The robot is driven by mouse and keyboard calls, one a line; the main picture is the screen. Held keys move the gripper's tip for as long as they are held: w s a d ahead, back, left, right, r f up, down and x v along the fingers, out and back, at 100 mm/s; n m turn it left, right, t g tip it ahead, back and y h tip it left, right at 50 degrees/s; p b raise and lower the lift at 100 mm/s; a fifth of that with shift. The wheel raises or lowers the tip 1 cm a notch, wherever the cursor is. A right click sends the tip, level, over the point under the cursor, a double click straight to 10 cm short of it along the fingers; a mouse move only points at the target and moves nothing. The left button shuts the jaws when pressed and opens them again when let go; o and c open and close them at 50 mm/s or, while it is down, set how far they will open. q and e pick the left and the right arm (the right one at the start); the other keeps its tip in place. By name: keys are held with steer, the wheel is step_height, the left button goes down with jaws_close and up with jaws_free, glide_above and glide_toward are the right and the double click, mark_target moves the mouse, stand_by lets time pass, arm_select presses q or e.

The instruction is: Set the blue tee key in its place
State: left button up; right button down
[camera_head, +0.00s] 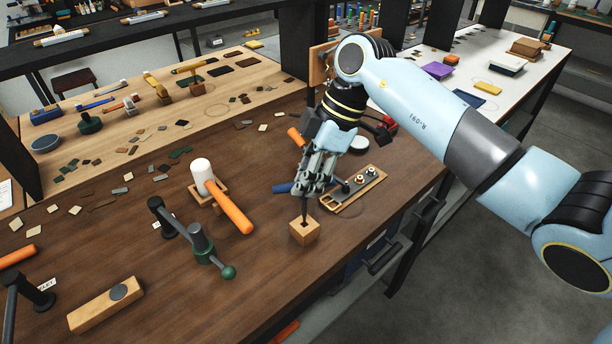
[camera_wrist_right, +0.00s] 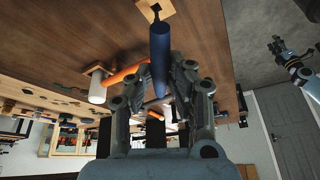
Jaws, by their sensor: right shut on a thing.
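The blue tee key has a blue crossbar handle (camera_head: 284,187) and a thin dark shank. My right gripper (camera_head: 318,172) is shut on it above the small wooden block (camera_head: 304,233). The shank points down at the dark hole in the block's top. Its tip is at the hole; I cannot tell how deep it sits. In the right wrist view the blue handle (camera_wrist_right: 160,55) lies by the fingers (camera_wrist_right: 178,85), with the wooden block (camera_wrist_right: 148,10) beyond. My left gripper is not in the head view.
A white-headed mallet with an orange handle (camera_head: 228,205) lies left of the block. A green-based clamp-like tool (camera_head: 200,243) stands nearer. A slotted wooden holder (camera_head: 352,192) lies right behind the block. The bench's right edge is close. A small arm-like shape (camera_wrist_right: 290,58) shows in the wrist view.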

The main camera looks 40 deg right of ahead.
steer(key=shift+f, duration=0.25)
steer(key=shift+f+b, duration=1.1)
steer(key=shift+f, duration=0.8)
steer(key=shift+f, duration=0.1)
steer(key=c, duration=1.2)
jaws_free()
steer(key=shift+o, duration=0.2)
steer(key=v, duration=1.2)
steer(key=shift+s, duration=0.1)
